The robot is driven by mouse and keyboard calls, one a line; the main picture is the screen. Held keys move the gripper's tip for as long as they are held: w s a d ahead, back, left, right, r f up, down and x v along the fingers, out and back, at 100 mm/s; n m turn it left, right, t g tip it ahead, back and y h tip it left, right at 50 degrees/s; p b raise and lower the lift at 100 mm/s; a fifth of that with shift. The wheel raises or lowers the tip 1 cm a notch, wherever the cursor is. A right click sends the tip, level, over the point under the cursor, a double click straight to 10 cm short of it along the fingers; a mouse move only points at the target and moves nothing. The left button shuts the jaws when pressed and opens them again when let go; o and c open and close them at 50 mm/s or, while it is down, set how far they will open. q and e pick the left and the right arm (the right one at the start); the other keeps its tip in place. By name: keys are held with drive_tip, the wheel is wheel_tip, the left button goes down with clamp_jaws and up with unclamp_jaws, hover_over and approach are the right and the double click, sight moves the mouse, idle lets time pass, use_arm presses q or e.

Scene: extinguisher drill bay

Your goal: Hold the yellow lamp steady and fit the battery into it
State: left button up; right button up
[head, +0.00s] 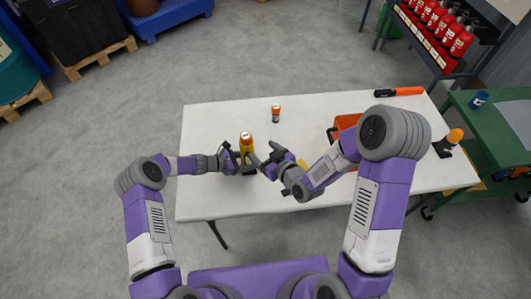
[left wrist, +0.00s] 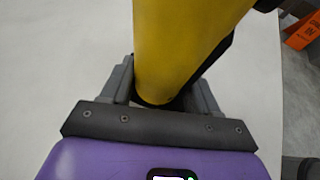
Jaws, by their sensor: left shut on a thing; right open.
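In the left wrist view, the yellow lamp (left wrist: 185,45) fills the space between the two fingers of my left gripper (left wrist: 160,95). My right gripper (head: 267,160) is open and empty, just right of the lamp. A small orange, white and dark cylinder (head: 276,113), which looks like the battery, stands on the table behind the grippers, apart from both.
On the white table (head: 215,125), an orange bin (head: 346,122) is partly hidden by my right arm. A yellow thing shows behind the right gripper. An orange-and-black torch (head: 399,92) lies at the back right. An orange-topped item (head: 454,137) is at the right end. The left back is clear.

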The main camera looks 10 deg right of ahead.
use_arm(q)
drive_tip(key=shift+s+a+f, duration=0.1)
drive_tip(key=shift+s+f, duration=0.1)
drive_tip(key=shift+f, duration=0.2)
use_arm(e)
drive_tip(key=shift+s+d+r, duration=0.1)
drive_tip(key=shift+s+d, duration=0.05)
drive_tip(key=shift+s, duration=0.2)
use_arm(q)
drive_tip(key=o, duration=0.9)
drive_tip(key=v, duration=1.2)
drive_tip(key=shift+w+r, duration=0.2)
drive_tip(key=shift+r, duration=0.1)
use_arm(e)
drive_tip(key=shift+w, duration=0.1)
